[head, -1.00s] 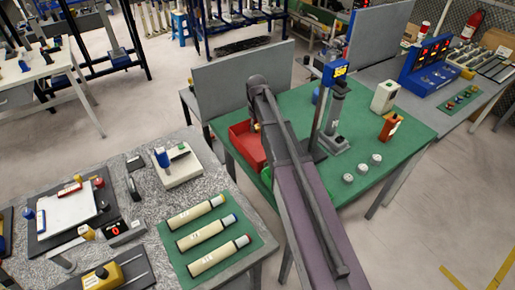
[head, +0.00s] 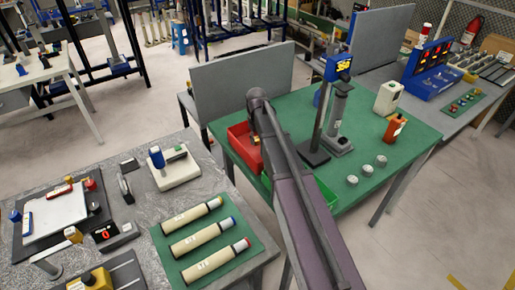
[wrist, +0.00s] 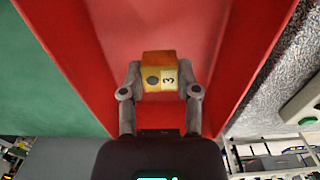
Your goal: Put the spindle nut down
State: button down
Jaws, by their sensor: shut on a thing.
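The spindle nut (wrist: 153,73) is a short brass-coloured piece with a pale label marked 3 and a dark round spot. My gripper (wrist: 161,84) is shut on it, one finger on each side. In the wrist view, the nut is seen against the inside of the red bin (wrist: 75,45). In the head view, the red bin (head: 239,149) stands at the left edge of the green-topped table (head: 410,150). My arm hides part of the bin and most of the gripper there. I cannot tell how high the nut is above the bin floor.
A green bin (head: 325,193) is partly hidden by my arm. A grey stand with a display (head: 339,67), an orange device (head: 394,128) and several pale round pieces (head: 367,169) occupy the table. A grey panel (head: 240,80) rises behind the red bin.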

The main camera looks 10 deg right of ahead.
aim_at(257, 150)
dwell(0.3)
jog(key=shift+f+b, duration=1.9)
jog(key=shift+f, duration=0.1)
jog(key=shift+c, duration=1.7)
grip_release()
jog(key=shift+r, duration=0.25)
notch_tip(257, 150, up, 12)
jog(key=p, duration=1.2)
jog(key=shift+f, duration=0.1)
jog(key=s+d+m, duration=0.2)
jog(key=s+m, duration=0.2)
jog(key=s, duration=1.9)
jog(key=shift+s, duration=0.2)
